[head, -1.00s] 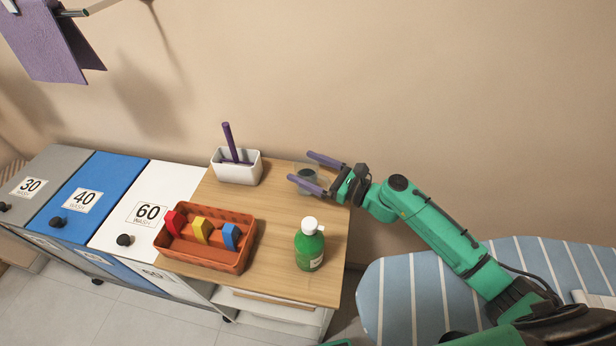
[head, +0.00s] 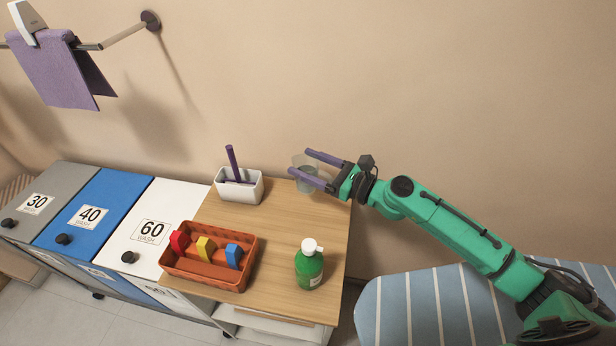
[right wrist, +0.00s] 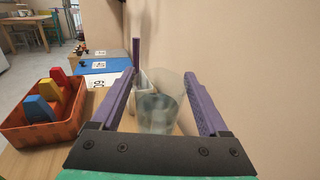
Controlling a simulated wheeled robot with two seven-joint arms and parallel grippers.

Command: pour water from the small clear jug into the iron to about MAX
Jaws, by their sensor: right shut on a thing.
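The small clear jug (head: 306,181) is between the purple fingers of my right gripper (head: 300,162), which is shut on it. It looks upright and shows against the wall and the back edge of the wooden top. The right wrist view shows the jug (right wrist: 158,112) between the two fingers, with bluish water in its lower part. The exact gap between its base and the top is hard to tell. The iron is not in view. My left gripper is not in view.
A white box (head: 238,188) with a purple stick stands left of the jug. An orange basket (head: 208,280) with coloured clips and a green bottle (head: 309,268) stand nearer the front. A blue striped ironing board (head: 425,308) lies at the right.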

